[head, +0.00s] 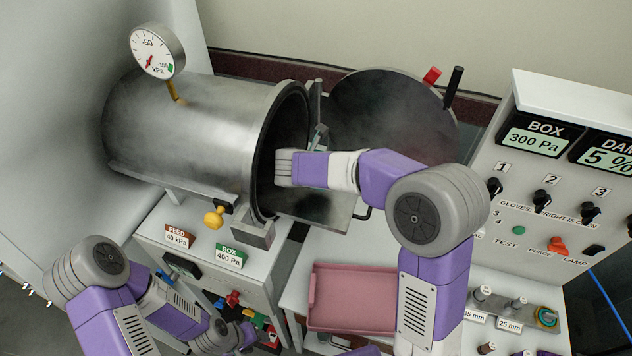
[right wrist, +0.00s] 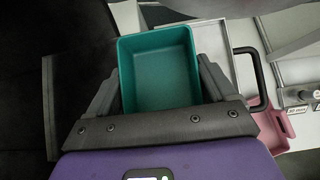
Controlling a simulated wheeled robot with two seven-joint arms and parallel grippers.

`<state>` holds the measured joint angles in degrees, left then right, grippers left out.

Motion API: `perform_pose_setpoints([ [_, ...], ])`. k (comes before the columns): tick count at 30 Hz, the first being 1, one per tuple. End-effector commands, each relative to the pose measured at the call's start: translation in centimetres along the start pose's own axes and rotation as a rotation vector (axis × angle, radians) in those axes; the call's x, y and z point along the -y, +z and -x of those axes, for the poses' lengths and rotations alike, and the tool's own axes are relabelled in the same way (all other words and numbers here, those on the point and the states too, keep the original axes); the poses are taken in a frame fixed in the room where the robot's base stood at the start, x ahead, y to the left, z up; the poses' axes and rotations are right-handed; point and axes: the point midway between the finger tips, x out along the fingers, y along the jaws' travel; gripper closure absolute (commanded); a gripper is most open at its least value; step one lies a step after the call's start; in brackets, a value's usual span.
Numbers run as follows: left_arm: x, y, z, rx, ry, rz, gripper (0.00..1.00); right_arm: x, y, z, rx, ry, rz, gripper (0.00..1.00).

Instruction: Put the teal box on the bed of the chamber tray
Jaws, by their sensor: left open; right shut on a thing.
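The teal box (right wrist: 158,75) shows in the right wrist view, open at the top and empty inside. My right gripper (right wrist: 160,88) is shut on it, one finger at each side. In the head view my right arm reaches into the chamber mouth, and the box and fingers are hidden there. The chamber tray (head: 322,211) sticks out of the mouth, a grey plate with a black handle; it also shows in the right wrist view (right wrist: 216,38), right of the box. I cannot tell whether the box touches it. My left gripper (head: 238,338) is open at the lower left.
The steel chamber (head: 190,130) has its round door (head: 390,120) swung open to the right. A pink tray (head: 352,298) lies on the bench below. A control panel (head: 560,180) stands at the right. A yellow valve knob (head: 214,217) juts out below the chamber.

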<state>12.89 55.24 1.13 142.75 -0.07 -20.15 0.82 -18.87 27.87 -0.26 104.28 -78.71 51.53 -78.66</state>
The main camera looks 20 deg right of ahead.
Motion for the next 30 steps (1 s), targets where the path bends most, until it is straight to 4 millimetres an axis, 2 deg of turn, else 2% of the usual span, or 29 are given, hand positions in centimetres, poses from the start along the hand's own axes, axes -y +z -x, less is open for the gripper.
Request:
perform_pose_setpoints([
  [12, 0.3, -0.1, -0.9, -0.001, 0.000, 0.000, 0.51, 0.1, -4.0, -4.0, -0.001, -0.002, 0.001, 0.47],
  [26, 0.5, -0.1, -1.3, -0.001, 0.000, 0.000, 0.51, 0.0, -4.5, -4.6, 0.001, 0.001, -0.001, 0.47],
  [27, 0.5, -0.1, -1.2, -0.001, 0.000, 0.000, 0.51, 0.0, -4.5, -4.6, 0.001, 0.000, -0.001, 0.12],
  [30, 0.4, -0.1, -1.2, -0.001, 0.000, 0.000, 0.51, 0.0, -4.5, -4.5, 0.001, 0.000, -0.001, 0.00],
])
